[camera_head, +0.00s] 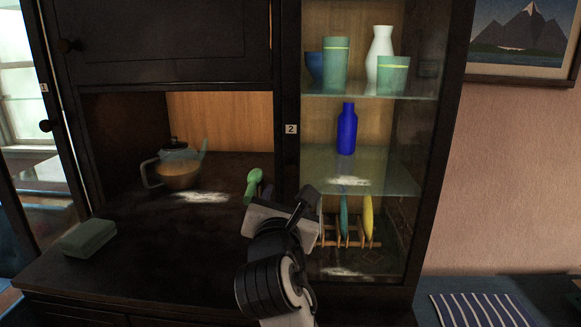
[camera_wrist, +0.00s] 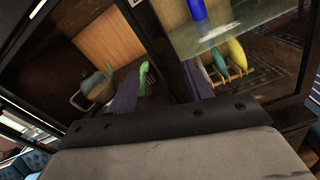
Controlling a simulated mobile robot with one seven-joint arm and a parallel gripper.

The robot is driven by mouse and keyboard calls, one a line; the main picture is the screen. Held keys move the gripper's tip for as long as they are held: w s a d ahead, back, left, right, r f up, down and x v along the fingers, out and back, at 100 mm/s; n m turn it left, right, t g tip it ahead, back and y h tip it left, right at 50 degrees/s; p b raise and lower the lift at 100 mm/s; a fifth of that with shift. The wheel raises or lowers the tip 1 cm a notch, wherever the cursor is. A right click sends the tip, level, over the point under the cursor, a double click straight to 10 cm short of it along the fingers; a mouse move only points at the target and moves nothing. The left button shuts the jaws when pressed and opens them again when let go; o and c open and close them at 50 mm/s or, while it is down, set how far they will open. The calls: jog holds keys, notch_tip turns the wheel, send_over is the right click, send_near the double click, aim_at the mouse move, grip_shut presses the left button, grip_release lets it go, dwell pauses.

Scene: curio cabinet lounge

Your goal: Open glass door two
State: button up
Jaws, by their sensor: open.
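Glass door two (camera_head: 350,185) is the tall dark-framed glass door at the right of the cabinet. It looks shut, with a white "2" label (camera_head: 291,129) on its left stile. I cannot clearly make out its handle. My gripper (camera_head: 287,197) is in front of the lower part of that stile, with its fingers apart and nothing visibly between them. In the wrist view the two fingers (camera_wrist: 160,88) show either side of the dark stile. Whether either finger touches the door cannot be told.
Behind the glass are cups, a white vase (camera_head: 379,58), a blue bottle (camera_head: 347,129) and a plate rack (camera_head: 350,240). A teapot (camera_head: 176,170), a green utensil (camera_head: 252,184) and a green block (camera_head: 88,238) are on the open counter (camera_head: 150,260). A picture (camera_head: 522,38) hangs right.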

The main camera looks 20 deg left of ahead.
aim_at(290, 173)
jog(key=p+x, duration=0.3)
jog(key=x, duration=1)
jog(key=shift+w+a, duration=0.1)
jog(key=shift+w, duration=0.1)
jog(key=shift+c, duration=0.4)
jog(key=shift+f, duration=0.1)
jog(key=c, duration=1)
